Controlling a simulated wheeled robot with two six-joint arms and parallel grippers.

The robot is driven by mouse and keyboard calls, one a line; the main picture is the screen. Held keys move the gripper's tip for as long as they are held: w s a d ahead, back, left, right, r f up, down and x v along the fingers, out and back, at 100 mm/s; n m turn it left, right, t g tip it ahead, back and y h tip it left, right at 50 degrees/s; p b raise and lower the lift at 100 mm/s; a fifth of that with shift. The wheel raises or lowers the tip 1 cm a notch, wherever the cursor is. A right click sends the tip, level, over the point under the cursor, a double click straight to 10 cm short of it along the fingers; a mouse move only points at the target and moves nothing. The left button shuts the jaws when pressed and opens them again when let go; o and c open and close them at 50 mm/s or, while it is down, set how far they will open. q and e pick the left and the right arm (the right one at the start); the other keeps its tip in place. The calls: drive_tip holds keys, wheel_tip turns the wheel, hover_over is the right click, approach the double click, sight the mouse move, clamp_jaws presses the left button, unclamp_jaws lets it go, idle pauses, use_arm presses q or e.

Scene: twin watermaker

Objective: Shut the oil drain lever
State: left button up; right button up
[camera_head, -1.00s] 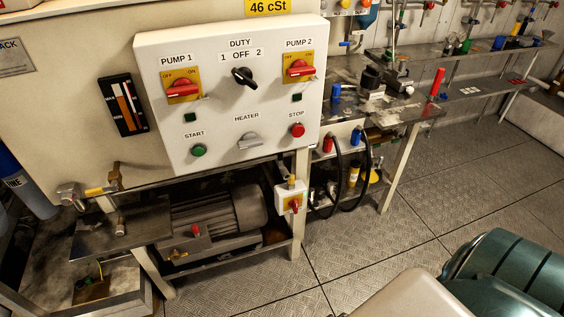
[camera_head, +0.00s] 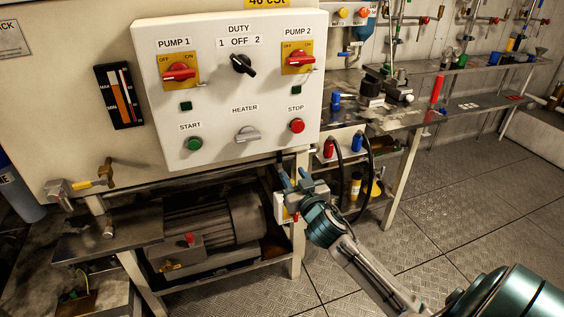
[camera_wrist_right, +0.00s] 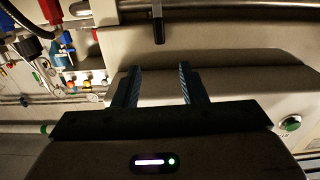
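No label marks the oil drain lever. A yellow-sleeved handle (camera_head: 85,186) lies roughly level on the valve below the oil gauge, at the left of the head view. A short dark handle (camera_wrist_right: 158,22) hangs near the top of the right wrist view, ahead of the fingers; I cannot tell which one is the drain lever. My right gripper (camera_head: 293,175) is below the control panel's lower right corner, in front of a small switch box it partly hides. In the wrist view its fingers (camera_wrist_right: 158,70) are apart with nothing between them. My left gripper is not in view.
The white control panel (camera_head: 235,85) overhangs the frame. A frame leg (camera_head: 298,245) stands close to my right gripper. A motor (camera_head: 215,222) sits on the shelf below. Black hoses (camera_head: 368,180) hang to the right. The floor in front is clear.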

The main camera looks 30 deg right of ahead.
sight(280, 154)
drive_tip(key=p+x, duration=0.1)
drive_tip(key=x, duration=0.8)
drive_tip(key=shift+w+d, duration=0.15)
drive_tip(key=shift+w, duration=0.15)
drive_tip(key=shift+w+f, duration=0.1)
drive_tip(key=shift+w, duration=0.25)
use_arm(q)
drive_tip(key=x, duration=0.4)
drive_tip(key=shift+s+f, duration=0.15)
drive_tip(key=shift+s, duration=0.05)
use_arm(e)
drive_tip(key=shift+c, duration=0.5)
clamp_jaws()
